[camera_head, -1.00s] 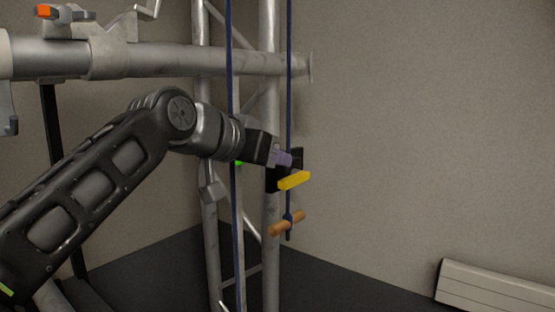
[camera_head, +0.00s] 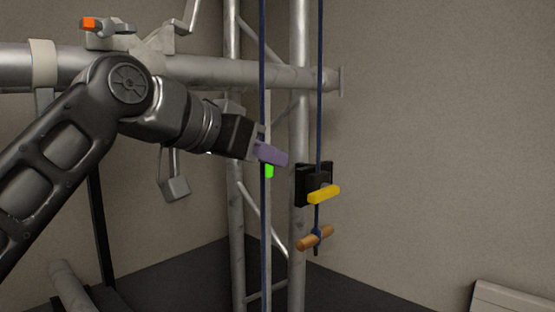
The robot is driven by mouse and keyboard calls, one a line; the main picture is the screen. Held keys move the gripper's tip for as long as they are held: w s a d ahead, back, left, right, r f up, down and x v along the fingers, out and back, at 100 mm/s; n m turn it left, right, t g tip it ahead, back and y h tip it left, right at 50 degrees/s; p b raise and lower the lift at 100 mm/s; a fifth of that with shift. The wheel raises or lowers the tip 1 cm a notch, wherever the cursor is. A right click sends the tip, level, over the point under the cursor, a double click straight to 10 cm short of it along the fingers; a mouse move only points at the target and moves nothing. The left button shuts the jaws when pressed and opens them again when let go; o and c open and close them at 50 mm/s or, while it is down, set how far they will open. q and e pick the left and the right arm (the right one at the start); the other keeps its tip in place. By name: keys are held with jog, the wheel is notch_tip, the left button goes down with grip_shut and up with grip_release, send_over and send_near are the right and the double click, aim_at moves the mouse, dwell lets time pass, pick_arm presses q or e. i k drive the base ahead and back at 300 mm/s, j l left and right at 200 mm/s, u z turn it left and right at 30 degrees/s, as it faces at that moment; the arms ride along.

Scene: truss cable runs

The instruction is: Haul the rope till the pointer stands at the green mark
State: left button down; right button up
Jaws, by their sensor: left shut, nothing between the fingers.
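A dark blue rope hangs in two runs. The left run (camera_head: 263,60) passes close by my left gripper, and the right run (camera_head: 319,120) goes down through a black block (camera_head: 302,186) with a yellow lever (camera_head: 323,194). An orange-brown wooden handle (camera_head: 315,238) sits across the rope's lower end. The green mark (camera_head: 268,170) shows just below my left gripper (camera_head: 274,154). That gripper has purple fingers, is shut and empty, and is left of the black block, apart from it. I cannot make out the pointer. My right gripper is not in view.
Upright metal truss tubes (camera_head: 299,110) stand behind the ropes. A horizontal tube (camera_head: 200,72) crosses at the upper left, with an orange-tipped clamp (camera_head: 90,24) on it. A pale slatted box (camera_head: 510,298) lies at the lower right. The space right of the handle is clear.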

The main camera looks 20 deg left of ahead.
aim_at(317, 235)
jog(key=k, duration=1)
